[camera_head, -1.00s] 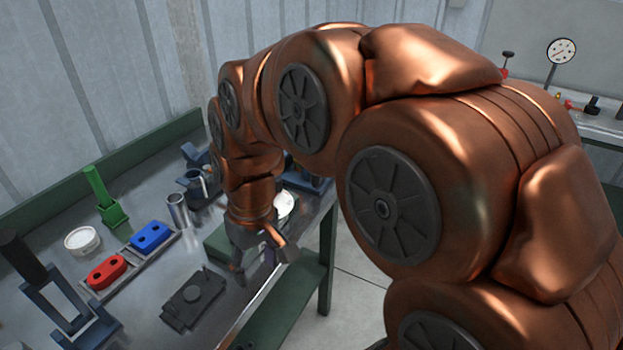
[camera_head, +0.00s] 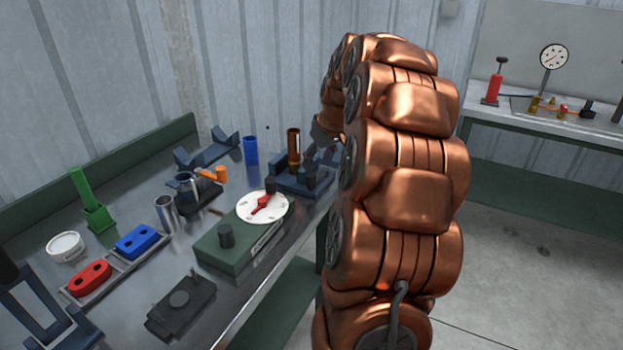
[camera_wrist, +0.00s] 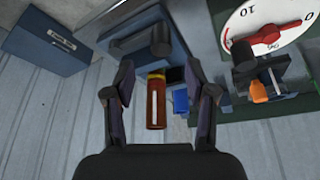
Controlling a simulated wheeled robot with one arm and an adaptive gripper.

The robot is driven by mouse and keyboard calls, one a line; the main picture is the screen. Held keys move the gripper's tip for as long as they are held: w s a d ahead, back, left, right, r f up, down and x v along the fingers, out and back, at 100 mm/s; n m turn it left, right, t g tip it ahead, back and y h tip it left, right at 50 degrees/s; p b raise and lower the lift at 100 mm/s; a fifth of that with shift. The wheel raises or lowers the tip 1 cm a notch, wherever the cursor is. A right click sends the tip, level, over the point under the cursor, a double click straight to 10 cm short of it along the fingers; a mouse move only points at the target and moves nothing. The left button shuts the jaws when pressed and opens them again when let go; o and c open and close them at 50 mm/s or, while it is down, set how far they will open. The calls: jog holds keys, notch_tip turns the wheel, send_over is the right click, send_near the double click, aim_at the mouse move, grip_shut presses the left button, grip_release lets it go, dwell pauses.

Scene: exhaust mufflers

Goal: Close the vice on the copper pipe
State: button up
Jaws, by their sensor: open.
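The copper pipe (camera_head: 294,147) stands upright at the dark blue vice (camera_head: 300,180), at the right end of the bench. In the wrist view the copper pipe (camera_wrist: 156,103) shows between my fingers, beyond them, with a yellowish band at one end. The vice (camera_wrist: 125,30) lies above it in that picture, with a dark round part on it. My gripper (camera_head: 325,138) is beside the pipe, to its right in the head view, partly hidden by my arm. My gripper (camera_wrist: 163,75) is open and holds nothing. Whether the jaws touch the pipe I cannot tell.
A green block with a white dial (camera_head: 263,207) and red pointer stands close left of the vice. A blue cylinder (camera_head: 250,150) and a clamp with an orange handle (camera_head: 214,174) are behind it. A corrugated wall (camera_head: 260,60) stands behind the bench.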

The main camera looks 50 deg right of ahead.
aim_at(312, 175)
jog(key=p+x, duration=0.1)
jog(key=x, duration=0.6)
jog(key=shift+f, duration=0.3)
grip_shut()
dwell(0.4)
